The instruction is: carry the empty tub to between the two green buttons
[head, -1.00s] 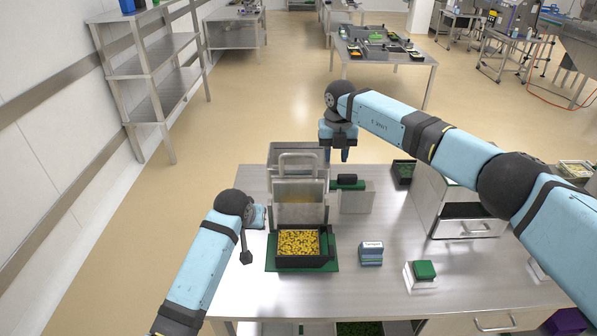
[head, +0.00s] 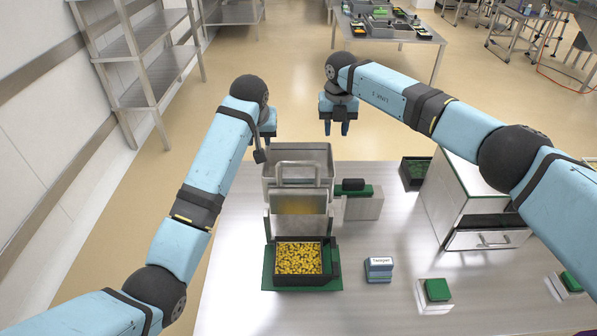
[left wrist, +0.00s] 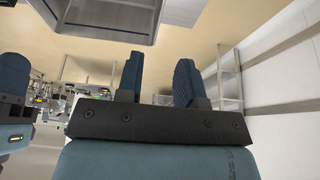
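Two green buttons sit on pale blocks on the steel table: a nearer one (head: 437,290) right of centre and another (head: 571,281) at the right edge. The table between them looks bare. A black tub (head: 335,280) of yellow pieces sits on a green plate in front of the steel sealer (head: 299,225). My left gripper (head: 262,150) is beside the sealer's back left corner, partly hidden by its arm; in the left wrist view (left wrist: 160,75) its fingers are apart and empty. My right gripper (head: 336,130) is open and empty behind the sealer.
A grey block with a green top (head: 362,206) stands right of the sealer. A small blue labelled block (head: 378,268) is at front centre.

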